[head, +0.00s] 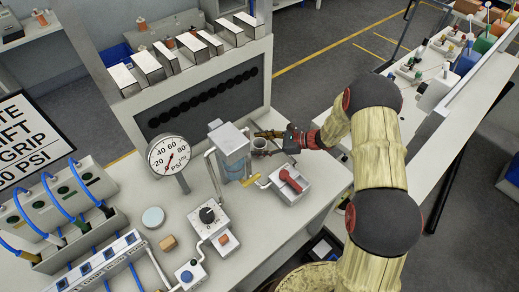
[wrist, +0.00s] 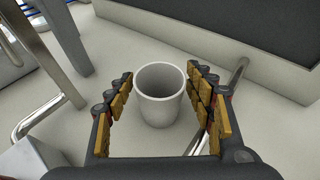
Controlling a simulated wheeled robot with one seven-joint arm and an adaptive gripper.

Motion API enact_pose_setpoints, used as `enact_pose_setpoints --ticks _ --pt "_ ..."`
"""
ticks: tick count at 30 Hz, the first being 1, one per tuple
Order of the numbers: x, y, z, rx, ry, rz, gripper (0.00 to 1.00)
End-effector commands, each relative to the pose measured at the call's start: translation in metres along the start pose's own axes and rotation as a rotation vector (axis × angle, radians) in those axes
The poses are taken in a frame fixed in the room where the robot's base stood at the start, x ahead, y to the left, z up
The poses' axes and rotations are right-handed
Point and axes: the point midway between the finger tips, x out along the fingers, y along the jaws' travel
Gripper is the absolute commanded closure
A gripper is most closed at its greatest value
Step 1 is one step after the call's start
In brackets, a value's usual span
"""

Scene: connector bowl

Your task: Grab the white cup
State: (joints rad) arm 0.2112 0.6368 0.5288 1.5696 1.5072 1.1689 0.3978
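The white cup (wrist: 160,100) stands upright on the pale bench top in the wrist view, its mouth facing up. My gripper (wrist: 159,75) is open, with one padded finger on each side of the cup. A gap shows between the cup and each finger. In the head view the cup (head: 259,146) is small and partly hidden by my gripper (head: 273,142), which reaches in from the right. The cup stands just right of a grey dispenser-like device.
The grey device (head: 231,145) with a clear vessel stands close left of the cup. A box with a red lever (head: 290,180) sits in front. A pressure gauge (head: 169,155) stands left. A dark panel (head: 215,98) rises behind. A metal tube (wrist: 235,75) lies near the right finger.

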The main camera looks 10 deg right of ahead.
Motion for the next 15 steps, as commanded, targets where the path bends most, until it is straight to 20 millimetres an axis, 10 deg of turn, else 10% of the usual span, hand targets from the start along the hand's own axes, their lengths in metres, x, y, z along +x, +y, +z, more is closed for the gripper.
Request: enact_pose_setpoints --ticks 15 --pt "-0.0002 -0.0001 0.0 0.0 0.0 0.0 0.78"
